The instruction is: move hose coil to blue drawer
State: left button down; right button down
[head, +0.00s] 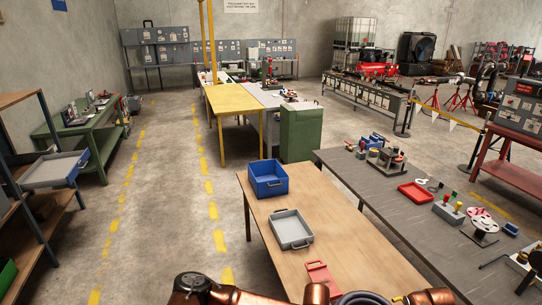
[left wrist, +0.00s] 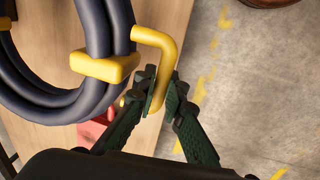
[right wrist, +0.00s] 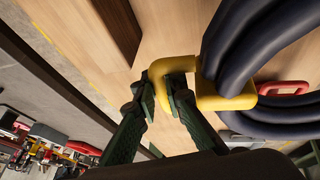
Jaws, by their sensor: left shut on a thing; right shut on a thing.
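The hose coil (head: 362,299) is a bundle of thick dark hose with yellow clamps and handles. Only its top edge shows at the bottom of the head view. In the left wrist view my left gripper (left wrist: 160,92) is shut on a yellow handle of the hose coil (left wrist: 95,30). In the right wrist view my right gripper (right wrist: 170,84) is shut on another yellow handle of the coil (right wrist: 235,45). The blue drawer (head: 272,191) is an open box at the far left corner of the wooden table, beyond the coil. The grippers are hidden in the head view.
A grey tray (head: 291,243) stands on the wooden table (head: 345,235) between the coil and the blue drawer. A red object (head: 321,276) lies nearer. A dark bench (head: 390,199) with a red tray (head: 415,193) and several fixtures adjoins on the right. Bare tabletop lies right of the grey tray.

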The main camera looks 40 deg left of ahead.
aim_at(56, 172)
jog(key=u, duration=0.4)
jog(key=k, duration=0.45)
jog(key=u, duration=1.15)
jog(key=i, duration=1.9)
jog(key=u, duration=0.45)
jog(key=i, duration=0.95)
jog(key=u, duration=0.45)
jog(key=i, duration=1)
jog(key=u, duration=0.35)
jog(key=i, duration=2.15)
jog(key=u, duration=0.2)
